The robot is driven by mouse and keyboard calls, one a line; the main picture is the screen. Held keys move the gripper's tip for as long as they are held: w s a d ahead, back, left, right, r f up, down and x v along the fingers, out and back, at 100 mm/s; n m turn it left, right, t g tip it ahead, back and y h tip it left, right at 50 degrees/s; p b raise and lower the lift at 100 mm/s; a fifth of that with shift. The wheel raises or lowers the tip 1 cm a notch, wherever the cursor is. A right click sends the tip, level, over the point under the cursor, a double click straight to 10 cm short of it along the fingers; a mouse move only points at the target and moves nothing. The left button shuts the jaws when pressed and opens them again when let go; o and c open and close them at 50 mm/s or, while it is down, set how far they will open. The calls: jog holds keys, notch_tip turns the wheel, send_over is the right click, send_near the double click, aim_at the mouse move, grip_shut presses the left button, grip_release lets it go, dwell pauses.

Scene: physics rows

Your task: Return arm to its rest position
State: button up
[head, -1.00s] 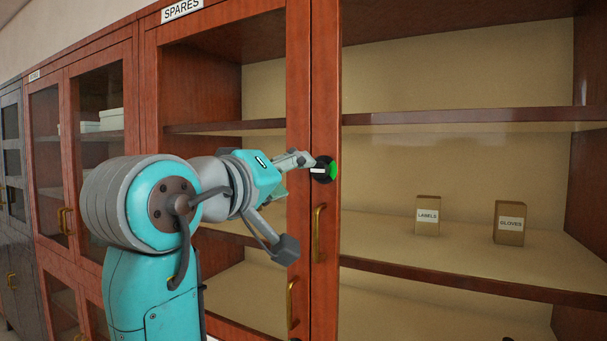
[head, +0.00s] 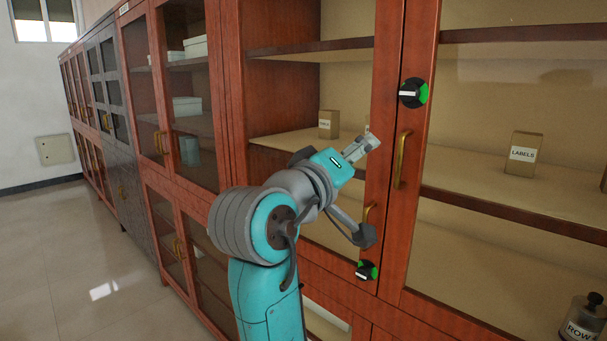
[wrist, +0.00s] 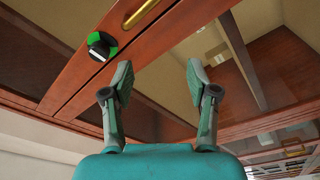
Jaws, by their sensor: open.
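My gripper (head: 362,147) is in front of the cabinet door in the head view, its jaws open with nothing between them. My teal and grey arm (head: 285,215) is bent and raised beside the cabinet. The upper black knob (head: 413,92), with a green sector and white mark, sits on the door frame up and right of my gripper, apart from it. In the wrist view the two fingers (wrist: 160,78) stand wide apart, and a black and green knob (wrist: 101,45) shows left of them on the wood.
A second knob (head: 367,270) is below my gripper. Brass handles (head: 402,160) stick out from the doors. Shelves hold a LABELS box (head: 524,153), another small box (head: 328,124) and a bottle (head: 583,316). Open floor (head: 80,270) lies to the left.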

notch_tip(320, 180, down, 14)
jog(key=w+n+t+y, duration=0.2)
jog(key=n+y, duration=0.1)
jog(key=s+d+f+n+y, duration=0.25)
jog(key=s+f, duration=0.35)
jog(key=f, duration=0.9)
jog(key=s+d+f+n+y, duration=0.15)
jog(key=s+f+y, duration=0.35)
jog(key=f, duration=1)
jog(key=s+d+f+m+y, duration=0.1)
jog(key=s+f, duration=0.2)
jog(key=s, duration=0.3)
jog(key=s+d+f+m+g, duration=0.1)
jog(key=s+f, duration=0.2)
jog(key=s, duration=0.4)
jog(key=s+d+f+m+y, duration=0.1)
jog(key=s+f, duration=0.2)
jog(key=s, duration=0.3)
jog(key=s+d+r+m+g, duration=0.1)
jog(key=s+m, duration=0.5)
jog(key=s, duration=1.4)
notch_tip(320, 180, up, 2)
jog(key=shift+s+d+r+m+h, duration=0.1)
jog(key=shift+s+d+m+h, duration=0.15)
jog(key=shift+d+m+h, duration=0.2)
